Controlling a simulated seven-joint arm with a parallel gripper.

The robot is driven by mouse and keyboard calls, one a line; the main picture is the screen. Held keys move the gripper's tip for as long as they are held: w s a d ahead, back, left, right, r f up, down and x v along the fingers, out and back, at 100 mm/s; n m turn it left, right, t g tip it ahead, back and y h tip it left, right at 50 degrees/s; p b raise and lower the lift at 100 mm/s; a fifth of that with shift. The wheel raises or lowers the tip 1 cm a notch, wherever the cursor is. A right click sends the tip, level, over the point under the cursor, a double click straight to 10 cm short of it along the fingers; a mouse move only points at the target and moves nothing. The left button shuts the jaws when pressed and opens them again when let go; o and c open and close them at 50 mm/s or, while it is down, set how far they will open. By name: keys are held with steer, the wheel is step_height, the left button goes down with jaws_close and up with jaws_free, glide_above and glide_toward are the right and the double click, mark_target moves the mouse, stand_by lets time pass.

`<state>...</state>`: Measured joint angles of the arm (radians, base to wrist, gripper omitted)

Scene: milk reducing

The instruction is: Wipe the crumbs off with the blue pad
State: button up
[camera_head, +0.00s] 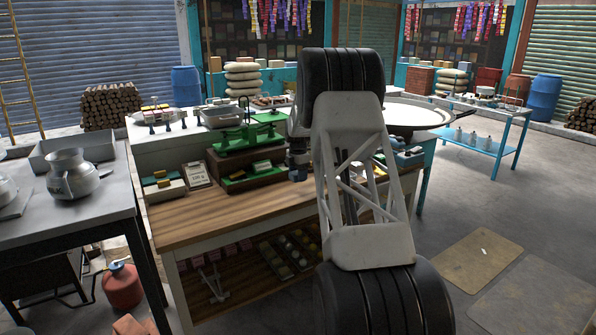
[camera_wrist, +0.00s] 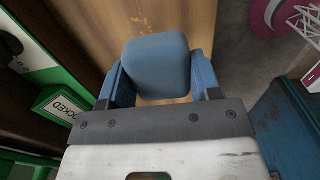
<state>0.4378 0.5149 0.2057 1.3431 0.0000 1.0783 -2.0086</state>
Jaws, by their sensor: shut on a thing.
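The blue pad (camera_wrist: 157,66) is a rounded block held between the two blue fingers of my gripper (camera_wrist: 158,82) in the wrist view. My gripper is shut on it. A few small orange crumbs (camera_wrist: 141,23) lie on the wooden tabletop (camera_wrist: 95,20), just beyond the pad's far edge. Whether the pad touches the wood cannot be told. In the head view the wooden tabletop (camera_head: 215,218) shows in front of a green scale (camera_head: 245,140).
In the head view, a small board with a printed card (camera_head: 197,174) and small boxes (camera_head: 163,188) stand at the table's left. Its front left is clear.

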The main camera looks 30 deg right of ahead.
mark_target(281, 189)
steer(key=shift+f, duration=2.4)
steer(key=shift+w+f, duration=0.65)
steer(key=shift+w, duration=0.2)
steer(key=shift+c, duration=0.3)
steer(key=shift+w+r, duration=0.2)
steer(key=shift+w, duration=2.45)
steer(key=shift+w+a+f, duration=0.1)
steer(key=shift+w, duration=0.15)
steer(key=shift+a+f, duration=0.1)
steer(key=shift+a, duration=1.1)
steer(key=shift+s+d, duration=0.15)
steer(key=shift+s, duration=3.45)
steer(key=shift+s+a, duration=0.2)
steer(key=shift+a, duration=0.05)
steer(key=shift+w+a, duration=0.15)
steer(key=shift+a, duration=0.9)
steer(key=shift+w+d, duration=0.1)
steer(key=shift+w, duration=1.1)
steer(key=shift+w+f, duration=0.1)
steer(key=shift+w, duration=0.25)
steer(key=shift+w+r, duration=0.2)
steer(key=shift+w, duration=0.95)
steer(key=shift+w+f, duration=0.2)
steer(key=shift+w, duration=0.15)
steer(key=shift+w+r, duration=0.25)
steer(key=shift+w, duration=0.35)
step_height(281, 189, up, 8)
